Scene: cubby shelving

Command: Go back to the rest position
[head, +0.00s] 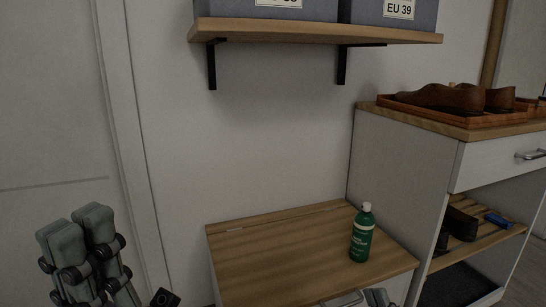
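My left gripper (80,238) is at the lower left of the head view, raised in front of the pale door. Its two grey-green finger pads sit side by side against each other, with nothing held between them. A small grey part of my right gripper (378,298) shows at the bottom edge, in front of the low wooden-topped cabinet (270,257). Most of it is cut off, so its opening is hidden. A green bottle (361,238) with a white cap stands upright on the cabinet top, behind the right gripper and apart from it.
A wall shelf (310,33) on black brackets holds grey boxes above. At right, a taller cabinet (405,155) carries a wooden tray (470,121) with brown shoes (447,97). Its open cubby holds dark shoes (461,224) and a blue item (498,221).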

